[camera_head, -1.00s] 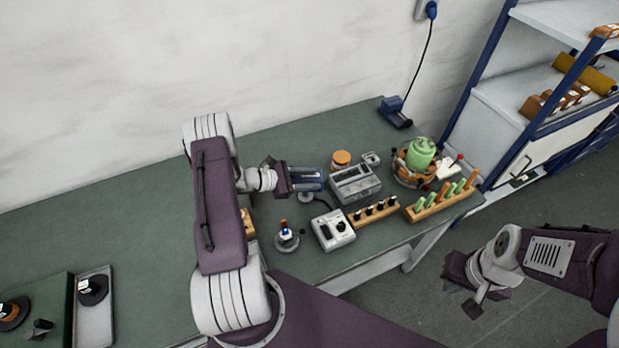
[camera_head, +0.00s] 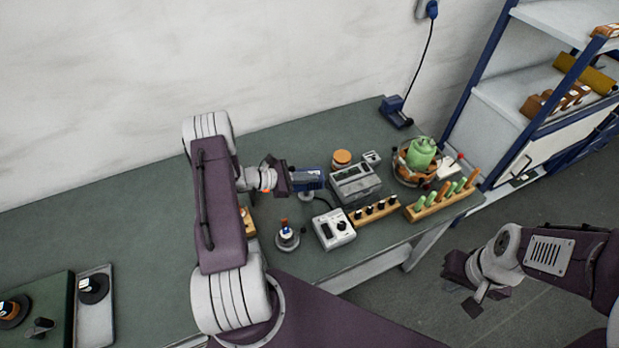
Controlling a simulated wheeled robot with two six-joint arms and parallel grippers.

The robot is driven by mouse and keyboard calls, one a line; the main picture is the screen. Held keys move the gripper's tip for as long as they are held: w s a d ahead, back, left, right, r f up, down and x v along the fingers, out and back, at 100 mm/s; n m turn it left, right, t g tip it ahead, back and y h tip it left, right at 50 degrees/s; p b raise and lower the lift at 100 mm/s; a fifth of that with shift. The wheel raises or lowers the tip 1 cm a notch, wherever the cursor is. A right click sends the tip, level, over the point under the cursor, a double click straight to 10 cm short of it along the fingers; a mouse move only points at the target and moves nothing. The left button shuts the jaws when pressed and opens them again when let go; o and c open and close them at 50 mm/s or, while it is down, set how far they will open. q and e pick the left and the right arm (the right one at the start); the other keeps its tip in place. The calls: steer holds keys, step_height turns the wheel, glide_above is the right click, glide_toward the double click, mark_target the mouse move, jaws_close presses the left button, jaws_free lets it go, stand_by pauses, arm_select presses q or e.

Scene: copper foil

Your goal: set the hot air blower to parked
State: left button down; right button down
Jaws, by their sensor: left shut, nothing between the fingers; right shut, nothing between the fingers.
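A small blue and grey device that looks like the hot air blower (camera_head: 309,178) sits on a grey foot towards the middle of the bench, with a dark cord beside it. My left gripper (camera_head: 289,181) is shut right at the device's left end. I cannot tell whether it touches. The gripper and wrist may hide part of that end. My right gripper (camera_head: 476,302) is shut and empty, off the front right of the bench above the floor.
A white control box (camera_head: 333,229), a grey meter box (camera_head: 355,182) and pegged wooden racks (camera_head: 374,212) stand close to the right. A small round stand (camera_head: 287,239) is in front. The back left bench is clear.

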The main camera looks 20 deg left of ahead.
stand_by(0.6)
arm_select(q)
steer(key=c, duration=1.3)
jaws_free()
steer(key=shift+o, duration=0.2)
